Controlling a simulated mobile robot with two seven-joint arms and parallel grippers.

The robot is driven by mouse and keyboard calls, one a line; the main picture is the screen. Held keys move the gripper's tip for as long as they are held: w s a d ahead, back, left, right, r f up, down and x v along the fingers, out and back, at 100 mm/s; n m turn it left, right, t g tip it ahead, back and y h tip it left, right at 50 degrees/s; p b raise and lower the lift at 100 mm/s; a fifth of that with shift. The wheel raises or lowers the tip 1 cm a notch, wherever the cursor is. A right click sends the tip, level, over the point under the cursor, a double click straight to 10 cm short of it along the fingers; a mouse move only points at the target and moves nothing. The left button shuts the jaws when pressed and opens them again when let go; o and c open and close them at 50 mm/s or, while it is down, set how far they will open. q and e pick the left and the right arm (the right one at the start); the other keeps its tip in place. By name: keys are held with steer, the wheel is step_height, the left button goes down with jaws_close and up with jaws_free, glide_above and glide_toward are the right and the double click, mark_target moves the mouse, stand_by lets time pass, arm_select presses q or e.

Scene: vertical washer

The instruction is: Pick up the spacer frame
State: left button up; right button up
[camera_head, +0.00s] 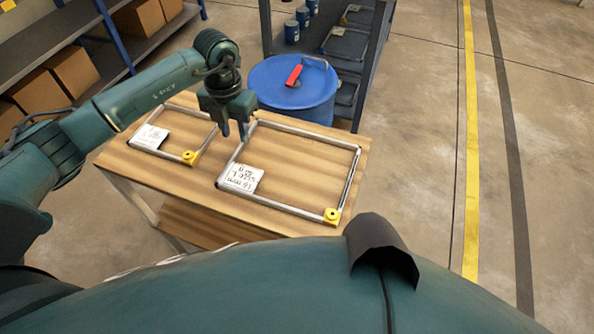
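Two metal spacer frames lie flat on a wooden table (290,176). The larger frame (350,178) is on the right, with a white label (241,178) at its near left corner and a yellow corner piece (332,216) at its near right. The smaller frame (187,107) is on the left, with a white label (149,136) and a yellow corner piece (189,157). My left gripper (235,134) points down with its fingers apart, near the far left corner of the larger frame. I cannot tell whether it touches the frame. My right gripper is out of view.
A blue drum (292,92) with a red-handled tool (294,76) on its lid stands just behind the table. A dark shelf (378,60) with blue cans and more frames stands behind it. Shelves with cardboard boxes (75,70) are at the left. The floor at right is clear.

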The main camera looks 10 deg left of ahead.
mark_target(238, 149)
arm_select(q)
steer(key=shift+w+a+f, duration=0.15)
steer(key=shift+f, duration=1.35)
steer(key=shift+w+a+f, duration=0.1)
steer(key=shift+w+f, duration=0.05)
steer(key=shift+f, duration=1.35)
steer(key=shift+c, duration=0.4)
jaws_close()
